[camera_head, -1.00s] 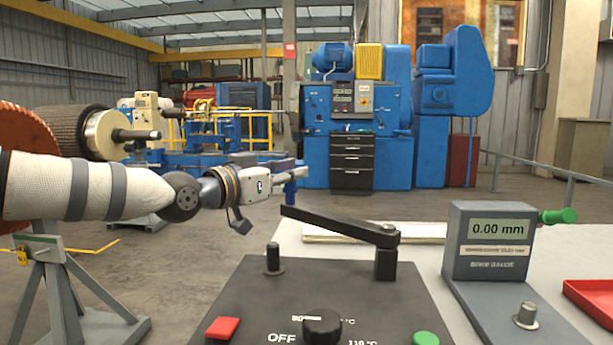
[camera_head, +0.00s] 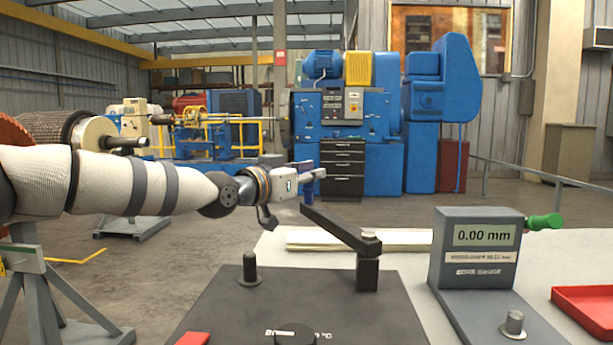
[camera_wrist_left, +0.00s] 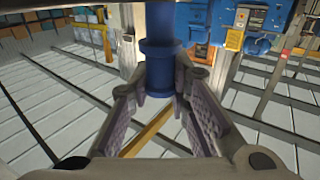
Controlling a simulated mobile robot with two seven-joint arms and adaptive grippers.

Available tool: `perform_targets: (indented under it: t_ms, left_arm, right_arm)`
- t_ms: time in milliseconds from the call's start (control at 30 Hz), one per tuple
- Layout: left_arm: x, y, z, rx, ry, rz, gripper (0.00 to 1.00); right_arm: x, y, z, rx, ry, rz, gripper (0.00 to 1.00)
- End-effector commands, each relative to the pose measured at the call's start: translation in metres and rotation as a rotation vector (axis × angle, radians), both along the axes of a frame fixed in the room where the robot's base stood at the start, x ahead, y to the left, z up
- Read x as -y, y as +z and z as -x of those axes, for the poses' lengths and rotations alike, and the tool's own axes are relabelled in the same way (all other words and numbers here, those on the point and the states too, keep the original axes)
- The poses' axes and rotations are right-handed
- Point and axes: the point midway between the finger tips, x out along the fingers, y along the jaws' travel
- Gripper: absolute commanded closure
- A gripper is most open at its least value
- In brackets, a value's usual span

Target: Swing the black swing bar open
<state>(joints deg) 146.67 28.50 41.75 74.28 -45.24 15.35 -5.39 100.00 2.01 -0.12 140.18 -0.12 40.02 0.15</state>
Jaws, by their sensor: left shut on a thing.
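The black swing bar (camera_head: 335,228) is joined to a short black post (camera_head: 368,272) at the back right of a dark box. It points away from me and to the left, with its free end beyond the box's back edge. An upright blue handle (camera_head: 306,190) stands at that free end. My left gripper (camera_head: 308,178) reaches in from the left and is shut on the handle. In the left wrist view the blue handle (camera_wrist_left: 158,65) stands between the finger pads. My right gripper is not in view.
The dark box (camera_head: 300,300) carries an upright peg (camera_head: 250,269), a knob and a red button. To the right, a grey gauge (camera_head: 476,250) reads 0.00 mm, near a red tray (camera_head: 588,305). A pale flat slab (camera_head: 415,240) lies behind the post.

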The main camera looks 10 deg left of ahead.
Motion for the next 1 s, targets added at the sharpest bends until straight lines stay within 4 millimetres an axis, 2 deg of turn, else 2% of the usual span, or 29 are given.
perform_targets:
  t_ms: [300,333,400,767,867,1000]
  left_arm:
    - [0.003,-0.001,0.001,-0.004,-0.004,0.000,1.00]
    - [0.003,-0.001,0.001,-0.004,-0.004,0.000,0.78]
    - [0.003,-0.001,0.001,-0.004,-0.004,0.000,0.63]
    - [-0.001,0.000,0.005,-0.001,-0.004,-0.002,0.62]
    - [-0.008,0.001,0.020,0.000,-0.004,-0.001,0.62]
    - [-0.025,0.001,0.056,-0.002,-0.003,0.002,0.62]
  right_arm:
    - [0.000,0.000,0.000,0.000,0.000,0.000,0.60]
    - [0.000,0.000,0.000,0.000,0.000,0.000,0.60]
    - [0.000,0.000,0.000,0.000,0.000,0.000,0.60]
    - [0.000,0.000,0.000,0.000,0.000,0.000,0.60]
    - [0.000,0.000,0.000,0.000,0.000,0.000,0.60]
    - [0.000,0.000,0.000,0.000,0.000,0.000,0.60]
